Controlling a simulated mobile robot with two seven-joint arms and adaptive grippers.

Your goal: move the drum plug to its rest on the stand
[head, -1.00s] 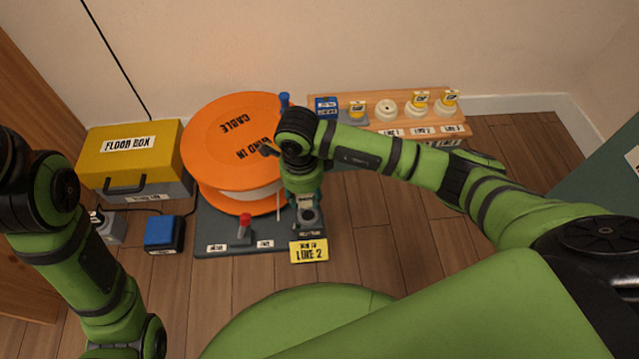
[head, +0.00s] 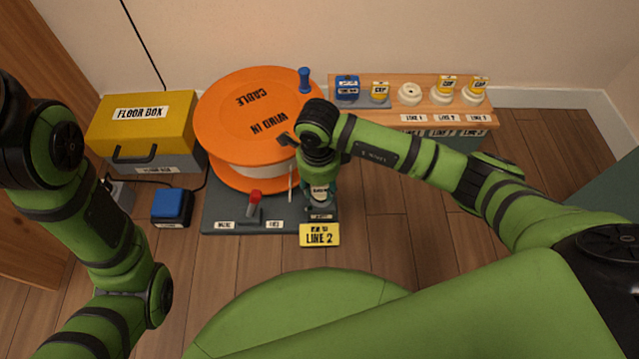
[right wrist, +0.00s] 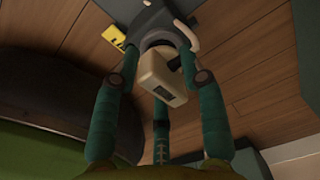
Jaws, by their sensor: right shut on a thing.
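The drum plug, a cream block with a dark face (right wrist: 163,76), is between the fingers of my right gripper (right wrist: 158,62) in the right wrist view. The gripper is shut on it. Just beyond it is a dark round part on the stand; I cannot tell if the plug is seated there. In the head view my right gripper (head: 320,200) points down at the front right corner of the dark grey stand (head: 225,212) and hides the plug. My left arm comes in from the left, its gripper out of frame.
The orange cable drum (head: 247,115) stands on the stand, close left of my right gripper. A red-knobbed lever (head: 254,202) and yellow LINE 2 card (head: 319,234) are near. A yellow floor box (head: 143,120), blue box (head: 171,206) and wooden shelf (head: 387,96) stand around. Floor at right is clear.

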